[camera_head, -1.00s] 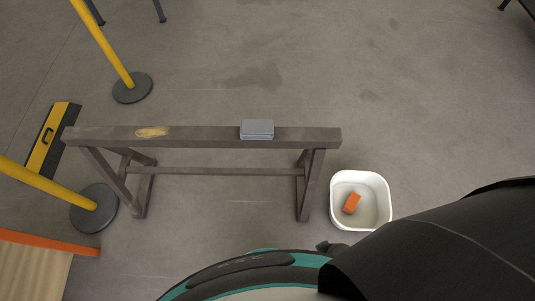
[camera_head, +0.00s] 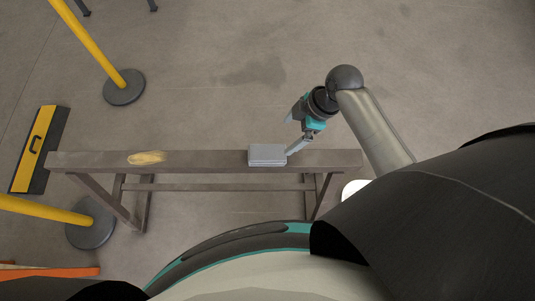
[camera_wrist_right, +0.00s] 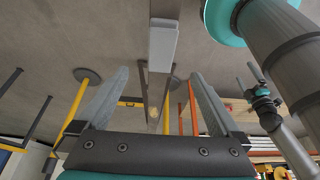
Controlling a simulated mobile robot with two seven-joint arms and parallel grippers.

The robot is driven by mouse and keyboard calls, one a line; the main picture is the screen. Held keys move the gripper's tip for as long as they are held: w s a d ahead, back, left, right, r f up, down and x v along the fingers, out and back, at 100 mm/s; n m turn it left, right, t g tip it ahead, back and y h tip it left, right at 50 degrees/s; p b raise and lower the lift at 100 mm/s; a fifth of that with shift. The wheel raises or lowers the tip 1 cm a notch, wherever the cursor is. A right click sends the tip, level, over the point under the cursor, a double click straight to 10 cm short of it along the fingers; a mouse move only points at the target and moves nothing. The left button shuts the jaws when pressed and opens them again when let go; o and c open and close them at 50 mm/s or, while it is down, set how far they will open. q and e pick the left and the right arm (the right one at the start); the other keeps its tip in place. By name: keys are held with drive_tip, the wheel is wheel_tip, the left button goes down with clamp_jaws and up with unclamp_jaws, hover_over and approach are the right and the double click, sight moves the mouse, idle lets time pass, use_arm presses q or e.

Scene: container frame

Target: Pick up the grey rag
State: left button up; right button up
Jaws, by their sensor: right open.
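The grey rag (camera_head: 267,154) is a flat, folded grey block lying on the top beam of the trestle, right of its middle. It also shows in the right wrist view (camera_wrist_right: 163,42), beyond and above my fingertips. My right gripper (camera_head: 291,135) is beside the rag at its right end. Its fingers are spread apart with nothing between them in the right wrist view (camera_wrist_right: 160,73). In the head view the lower finger is very close to the rag's edge; I cannot tell whether it touches. My left gripper does not show in the head view; a small pronged device in the wrist view may be it.
The brown wooden trestle (camera_head: 205,160) has a yellow patch (camera_head: 146,158) on its beam. Yellow posts on round bases (camera_head: 124,87) and a yellow-black board (camera_head: 38,150) stand left. A white tub (camera_head: 353,187) is mostly hidden behind my right arm.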

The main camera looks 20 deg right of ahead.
sight(269, 152)
drive_tip(key=b+x, duration=0.2)
drive_tip(key=x, duration=0.6)
drive_tip(key=shift+w+a+f+b, duration=0.1)
drive_tip(key=shift+f+b, duration=0.15)
drive_tip(key=shift+b, duration=0.15)
drive_tip(key=shift+a+f, duration=0.2)
drive_tip(key=shift+f, duration=0.2)
drive_tip(key=b+x, duration=0.2)
drive_tip(key=x, duration=0.2)
drive_tip(key=shift+a+f, duration=0.15)
drive_tip(key=shift+a, duration=0.1)
drive_tip(key=shift+a+f, duration=0.1)
drive_tip(key=shift+f, duration=0.2)
drive_tip(key=shift+f, duration=0.2)
drive_tip(key=c, duration=1.4)
drive_tip(key=shift+r, duration=0.1)
